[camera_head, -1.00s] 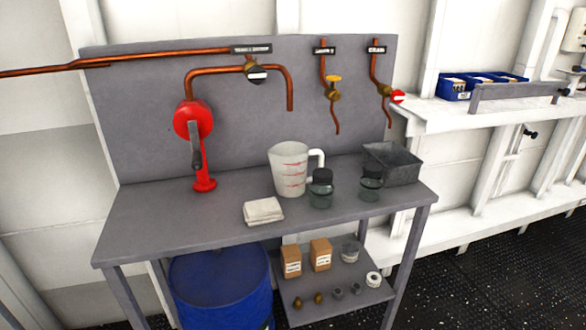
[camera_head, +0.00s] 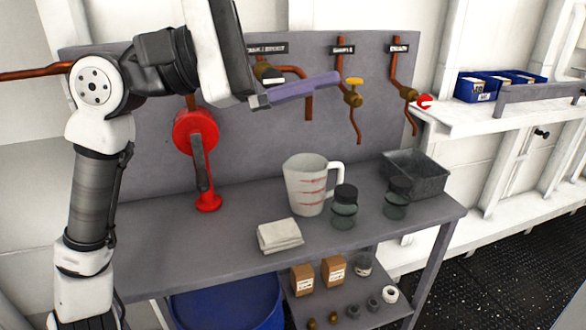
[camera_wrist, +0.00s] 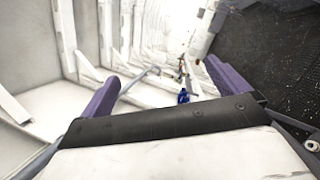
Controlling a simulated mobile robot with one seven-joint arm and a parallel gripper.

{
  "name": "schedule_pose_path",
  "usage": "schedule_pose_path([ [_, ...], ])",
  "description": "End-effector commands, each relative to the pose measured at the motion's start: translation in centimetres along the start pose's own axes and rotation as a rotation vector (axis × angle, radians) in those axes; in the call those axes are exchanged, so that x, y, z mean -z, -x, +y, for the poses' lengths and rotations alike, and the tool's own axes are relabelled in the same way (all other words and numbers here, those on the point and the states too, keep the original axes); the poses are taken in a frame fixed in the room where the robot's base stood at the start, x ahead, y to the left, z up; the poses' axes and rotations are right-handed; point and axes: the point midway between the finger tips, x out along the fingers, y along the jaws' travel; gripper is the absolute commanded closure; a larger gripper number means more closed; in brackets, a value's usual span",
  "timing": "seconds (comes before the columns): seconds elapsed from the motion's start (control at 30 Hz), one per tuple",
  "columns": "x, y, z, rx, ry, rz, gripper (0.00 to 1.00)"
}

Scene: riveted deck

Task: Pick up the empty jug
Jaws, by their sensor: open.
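The empty jug (camera_head: 306,184) is a translucent white measuring jug with red marks and a white handle on its right side. It stands upright on the grey bench (camera_head: 225,238). The jug does not show in the wrist view.
A grey bin (camera_head: 418,176) is behind right.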

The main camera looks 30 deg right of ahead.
Motion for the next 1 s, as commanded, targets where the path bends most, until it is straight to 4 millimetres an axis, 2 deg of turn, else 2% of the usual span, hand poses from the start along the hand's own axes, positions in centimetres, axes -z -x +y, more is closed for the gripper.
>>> schedule_pose_path([
  [0.03, 3.7, -3.2, -1.4, 0.136, -0.094, 0.094, 0.00],
  [0.1, 9.2, -6.2, -4.0, 0.343, -0.245, 0.219, 0.00],
  [0.17, 13.7, -7.6, -6.2, 0.538, -0.372, 0.312, 0.00],
  [0.2, 16.6, -7.8, -7.5, 0.673, -0.453, 0.365, 0.00],
  [0.3, 22.7, -6.7, -9.9, 1.006, -0.623, 0.467, 0.00],
  [0.4, 26.7, -4.2, -10.6, 1.301, -0.736, 0.529, 0.00],
  [0.5, 28.8, -1.8, -10.3, 1.522, -0.794, 0.560, 0.00],
  [0.63, 29.9, 0.2, -9.8, 1.680, -0.821, 0.576, 0.00],
  [0.77, 31.2, 1.0, -10.5, 1.721, -0.825, 0.575, 0.00],
  [1.0, 34.7, 1.7, -13.5, 1.718, -0.824, 0.573, 0.00],
])
